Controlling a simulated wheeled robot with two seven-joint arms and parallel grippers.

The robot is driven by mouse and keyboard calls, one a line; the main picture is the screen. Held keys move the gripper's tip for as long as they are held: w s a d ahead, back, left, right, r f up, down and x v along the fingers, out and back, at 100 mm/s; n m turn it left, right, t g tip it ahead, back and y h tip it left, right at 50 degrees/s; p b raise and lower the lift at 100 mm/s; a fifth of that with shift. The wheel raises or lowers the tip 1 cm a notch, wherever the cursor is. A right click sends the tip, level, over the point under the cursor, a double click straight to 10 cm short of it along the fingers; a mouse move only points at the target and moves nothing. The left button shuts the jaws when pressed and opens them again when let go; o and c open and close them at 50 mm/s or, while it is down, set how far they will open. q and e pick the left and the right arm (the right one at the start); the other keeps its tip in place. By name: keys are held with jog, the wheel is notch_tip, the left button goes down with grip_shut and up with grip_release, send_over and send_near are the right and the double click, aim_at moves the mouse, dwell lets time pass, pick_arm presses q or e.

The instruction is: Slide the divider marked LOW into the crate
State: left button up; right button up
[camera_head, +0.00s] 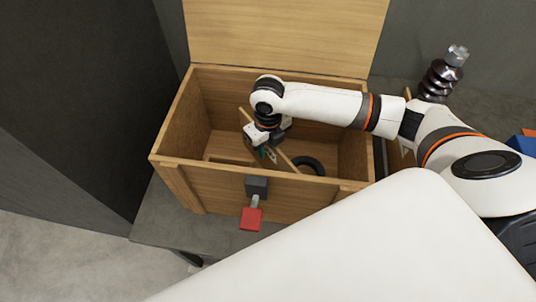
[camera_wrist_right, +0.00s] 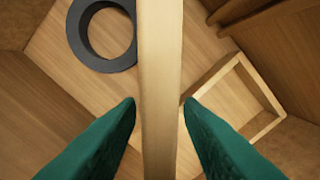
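The wooden crate (camera_head: 225,182) stands open on a grey surface, its lid raised at the back. My right gripper (camera_head: 268,152) reaches down inside it, with a thin wooden divider (camera_head: 285,158) between its fingers. In the head view the divider is set at a slant across the crate. In the right wrist view the green fingertips (camera_wrist_right: 160,102) close on both faces of the divider (camera_wrist_right: 160,50), whose edge runs straight up the picture. I cannot read a LOW mark, and cannot tell whether the divider's lower edge touches the floor. My left gripper is out of view.
A dark ring (camera_head: 309,165) lies on the crate floor, beside the divider in the wrist view (camera_wrist_right: 75,40). A small wooden frame (camera_wrist_right: 262,125) is on its other side. A red-tabbed latch (camera_head: 251,218) hangs at the front. A dark ridged object (camera_head: 438,82) stands at right.

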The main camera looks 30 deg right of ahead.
jog(key=shift+f, duration=0.35)
grip_shut()
jog(key=shift+r, duration=0.1)
